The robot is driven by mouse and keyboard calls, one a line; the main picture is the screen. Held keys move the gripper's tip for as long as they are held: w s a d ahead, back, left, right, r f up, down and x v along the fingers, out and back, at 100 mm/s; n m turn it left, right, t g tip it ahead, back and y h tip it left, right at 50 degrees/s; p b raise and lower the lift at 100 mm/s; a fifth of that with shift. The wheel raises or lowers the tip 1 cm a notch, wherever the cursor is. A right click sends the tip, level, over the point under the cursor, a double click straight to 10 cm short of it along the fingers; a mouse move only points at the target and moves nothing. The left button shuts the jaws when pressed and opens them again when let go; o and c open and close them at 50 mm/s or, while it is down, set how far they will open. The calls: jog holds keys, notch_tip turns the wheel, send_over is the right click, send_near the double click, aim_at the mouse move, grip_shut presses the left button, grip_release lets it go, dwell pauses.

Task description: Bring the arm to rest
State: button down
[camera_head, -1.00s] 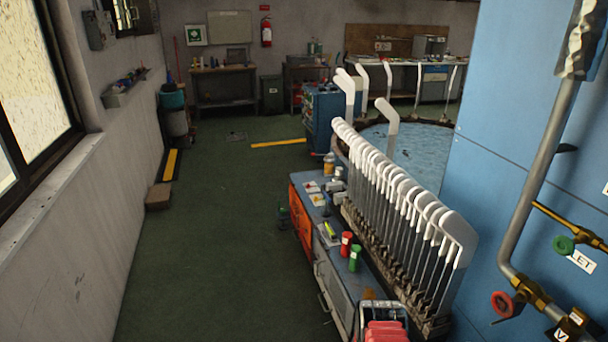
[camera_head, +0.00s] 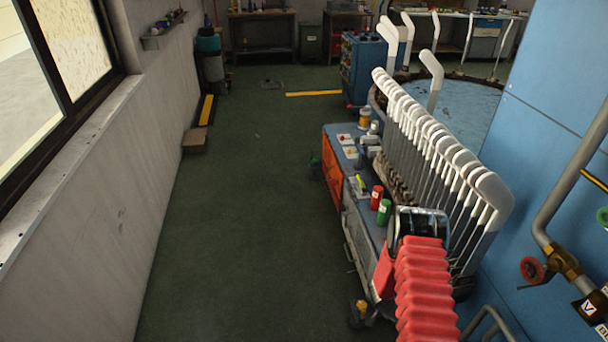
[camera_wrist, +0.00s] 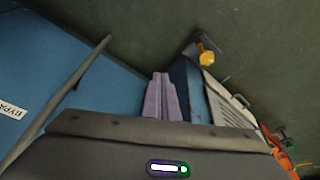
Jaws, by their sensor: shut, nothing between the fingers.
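My gripper (camera_wrist: 160,85) shows in the wrist view as two pale purple-grey fingers side by side, shut with nothing between them. The dark housing with a small lit strip fills the bottom of that view. The fingers point toward a blue surface and the dark green floor. I cannot tell whether they touch anything.
A row of white sock forms (camera_head: 440,140) stands beside a cart (camera_head: 365,215) and a round water tank (camera_head: 470,100). Pipes with valves (camera_head: 560,260) are right.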

jog(key=a+r+n+y, duration=0.1)
jog(key=a+r+y, duration=0.1)
jog(key=a+r, duration=0.5)
jog(key=a+r+n+y, duration=0.2)
jog(key=a+r, duration=0.1)
jog(key=r, duration=0.9)
jog(key=a+r+n+y, duration=0.15)
jog(key=a+r, duration=0.25)
jog(key=r, duration=0.5)
jog(key=s+r+n+t, duration=0.1)
jog(key=s+r, duration=0.7)
jog(key=r, duration=0.4)
jog(key=s+a+r+n+t+h, duration=0.1)
jog(key=s+r+n, duration=0.1)
jog(key=s+r, duration=0.7)
jog(key=s+a+r+n+t+h, duration=0.1)
jog(key=s+r+n, duration=0.1)
jog(key=s+r, duration=0.7)
jog(key=shift+r, duration=3.05)
jog(key=shift+s+n, duration=0.15)
jog(key=shift+n, duration=0.1)
